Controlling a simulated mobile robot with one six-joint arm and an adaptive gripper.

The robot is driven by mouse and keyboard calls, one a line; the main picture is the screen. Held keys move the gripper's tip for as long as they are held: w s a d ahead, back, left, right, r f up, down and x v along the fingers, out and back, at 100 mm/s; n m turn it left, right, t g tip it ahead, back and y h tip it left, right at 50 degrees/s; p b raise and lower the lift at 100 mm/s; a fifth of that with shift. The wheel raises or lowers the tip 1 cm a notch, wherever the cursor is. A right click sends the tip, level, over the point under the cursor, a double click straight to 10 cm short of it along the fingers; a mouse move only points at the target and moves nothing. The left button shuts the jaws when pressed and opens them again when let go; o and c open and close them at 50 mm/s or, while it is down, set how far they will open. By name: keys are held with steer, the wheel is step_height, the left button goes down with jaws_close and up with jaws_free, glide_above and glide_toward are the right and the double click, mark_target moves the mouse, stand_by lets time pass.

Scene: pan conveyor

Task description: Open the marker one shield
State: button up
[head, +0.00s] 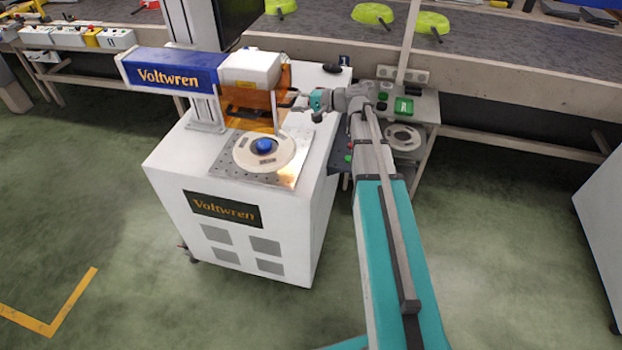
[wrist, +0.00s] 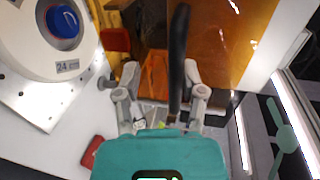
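The marker (head: 170,72) is a white and blue machine lettered Voltwren on a white cabinet. Its shield (head: 246,97) is a see-through orange panel hanging around the front of the marker head; in the wrist view the orange panel (wrist: 232,40) fills the upper right. A black bar handle (wrist: 179,45) stands out from the shield toward my gripper. My gripper (wrist: 161,78) is open, its two grey fingers apart, with the handle between them and closer to the right finger. I cannot tell whether a finger touches it. In the head view my gripper (head: 302,101) is at the shield's right side.
Below the head, a round cream fixture (head: 243,158) with a blue dome (head: 264,146) sits on a perforated metal plate (head: 228,172). A small side stand (head: 421,142) with green parts is right of the cabinet. A conveyor (head: 540,45) with lime-green pans runs behind. Floor in front is clear.

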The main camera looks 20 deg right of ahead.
steer(key=shift+f+b, duration=4.65)
steer(key=shift+f, duration=0.35)
steer(key=r+p+v, duration=0.1)
steer(key=p+v, duration=0.3)
steer(key=v, duration=1)
steer(key=s+a+f+n+g+h+p, duration=0.3)
steer(key=s+a+g+h+p, duration=0.4)
steer(key=a, duration=0.5)
steer(key=s+a+r+n+h+p, duration=0.2)
steer(key=s+h+p, duration=0.4)
steer(key=s, duration=0.4)
steer(key=shift+s+r+n+g+h+p, duration=0.2)
steer(key=shift+r+n+g+h+p, duration=0.1)
steer(key=shift+r+n+g+p, duration=0.25)
steer(key=shift+f, duration=0.2)
